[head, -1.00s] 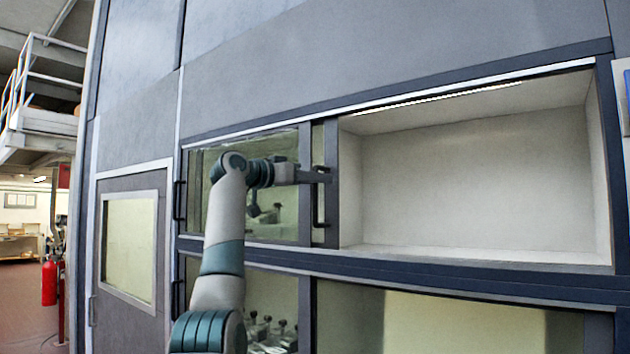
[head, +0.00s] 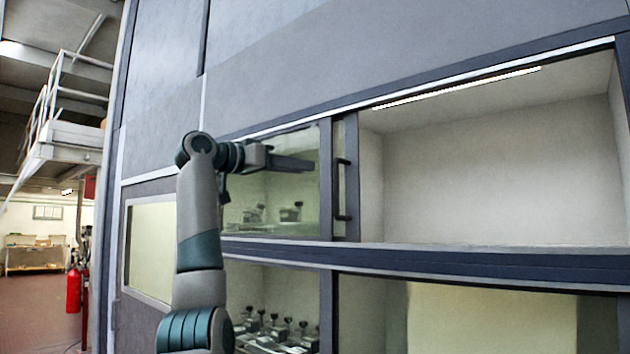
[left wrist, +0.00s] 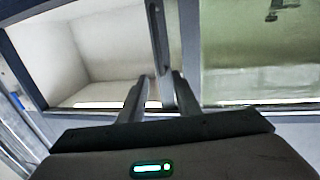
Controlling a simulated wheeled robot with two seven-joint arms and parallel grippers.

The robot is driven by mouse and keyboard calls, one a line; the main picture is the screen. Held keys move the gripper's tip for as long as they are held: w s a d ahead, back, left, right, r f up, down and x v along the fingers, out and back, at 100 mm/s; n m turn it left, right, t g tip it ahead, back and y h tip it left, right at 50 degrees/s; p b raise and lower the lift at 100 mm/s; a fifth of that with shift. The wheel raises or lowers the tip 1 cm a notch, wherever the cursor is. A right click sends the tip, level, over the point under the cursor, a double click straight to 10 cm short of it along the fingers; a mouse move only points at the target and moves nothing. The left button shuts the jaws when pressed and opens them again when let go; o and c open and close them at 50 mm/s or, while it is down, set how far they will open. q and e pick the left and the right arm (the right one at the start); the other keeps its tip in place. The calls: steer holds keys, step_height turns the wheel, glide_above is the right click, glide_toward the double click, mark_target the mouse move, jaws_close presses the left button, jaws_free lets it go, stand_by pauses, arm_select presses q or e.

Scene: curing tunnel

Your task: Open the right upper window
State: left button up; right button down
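The right upper window is slid left behind the left upper window (head: 270,195). Its dark upright edge frame (head: 352,215) shows beside the left window's frame, with a dark bar handle (head: 341,190). The right half of the upper bay (head: 490,170) stands uncovered, with a pale, empty inside. My left gripper (head: 312,165) is in front of the left window's glass, to the left of the handle and apart from it. In the left wrist view its two fingers (left wrist: 157,85) are spread with nothing between them, and the handle (left wrist: 153,25) shows beyond. My right gripper is not in view.
Below is a lower bay (head: 490,330) with several small dark-topped items (head: 275,325) behind glass at its left. A door (head: 150,245) is at the left. A red extinguisher (head: 74,289) and a raised walkway (head: 70,140) are farther left.

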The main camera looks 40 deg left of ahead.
arm_select(q)
steer(key=b+v, duration=0.1)
steer(key=v, duration=0.4)
steer(key=shift+w, duration=0.1)
stand_by(0.6)
